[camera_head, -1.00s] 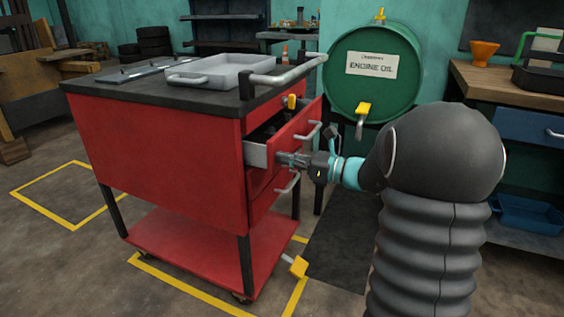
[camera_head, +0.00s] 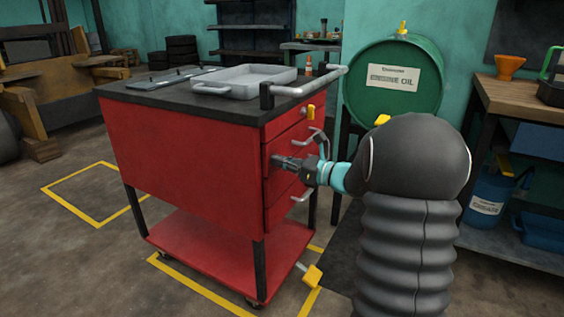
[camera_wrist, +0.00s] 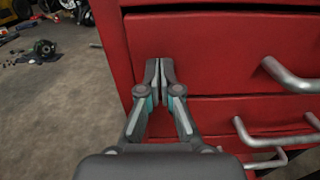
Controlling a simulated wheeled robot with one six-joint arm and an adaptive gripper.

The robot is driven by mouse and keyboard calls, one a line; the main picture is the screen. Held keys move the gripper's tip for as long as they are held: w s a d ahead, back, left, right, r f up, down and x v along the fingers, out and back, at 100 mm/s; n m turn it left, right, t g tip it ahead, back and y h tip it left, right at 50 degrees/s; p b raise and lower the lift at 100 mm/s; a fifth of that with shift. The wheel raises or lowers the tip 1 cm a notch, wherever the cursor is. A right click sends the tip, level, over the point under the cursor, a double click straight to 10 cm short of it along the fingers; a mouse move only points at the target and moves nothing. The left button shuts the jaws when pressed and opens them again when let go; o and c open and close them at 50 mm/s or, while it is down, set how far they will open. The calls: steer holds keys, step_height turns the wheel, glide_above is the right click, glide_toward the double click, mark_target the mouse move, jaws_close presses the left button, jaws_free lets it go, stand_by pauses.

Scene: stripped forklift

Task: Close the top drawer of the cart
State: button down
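The red cart (camera_head: 180,150) stands in the middle of the head view. Exact contact cannot be told.
A grey tray (camera_head: 245,80) lies on the cart's black top, and a push bar (camera_head: 305,88) juts from its right end. A green oil drum (camera_head: 395,85) stands behind my arm. A wooden bench (camera_head: 535,100) is at the right. Floor left of the cart is open.

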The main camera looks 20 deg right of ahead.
steer(key=shift+a+r, duration=0.15)
steer(key=v, duration=1.4)
steer(key=s+a+f+n+g+h, duration=0.2)
steer(key=s+f+n+g, duration=0.25)
steer(key=f, duration=0.45)
steer(key=s+a+f+n+g+h, duration=0.4)
steer(key=s+a+n+g, duration=0.2)
steer(key=s+n, duration=0.35)
steer(key=s+a+r+n+t+h, duration=0.2)
steer(key=s+a+r+n+h, duration=0.4)
steer(key=s+n, duration=0.6)
steer(key=a+r+n, duration=0.1)
steer(key=a+r, duration=0.1)
steer(key=a, duration=0.1)
steer(key=shift+s+a+n+t, duration=0.3)
steer(key=shift+s+a+t, duration=0.05)
steer(key=shift+s+a, duration=0.05)
